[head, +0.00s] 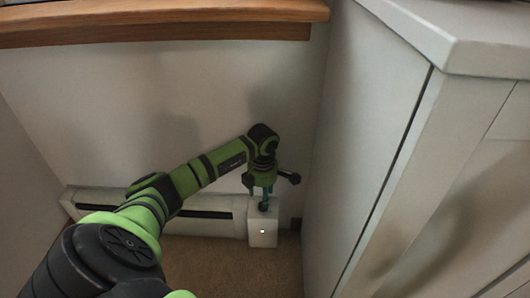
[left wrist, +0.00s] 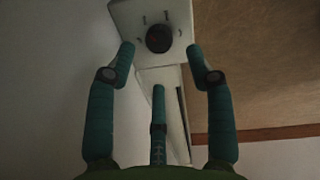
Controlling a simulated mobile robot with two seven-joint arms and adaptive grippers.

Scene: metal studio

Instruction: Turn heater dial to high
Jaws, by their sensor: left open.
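The white baseboard heater (head: 225,222) runs along the foot of the wall. My left gripper (head: 263,196) is directly above the box, pointing down. In the left wrist view its teal fingers (left wrist: 160,50) are spread open, one on each side of the dial, with a third finger below it in the picture. Whether any finger touches the dial cannot be told. My right gripper is not in view.
A white cabinet (head: 385,170) stands close on the right of the heater's end. A wooden ledge (head: 160,22) juts from the wall above my left arm. Brown carpet (head: 235,270) in front of the heater is clear.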

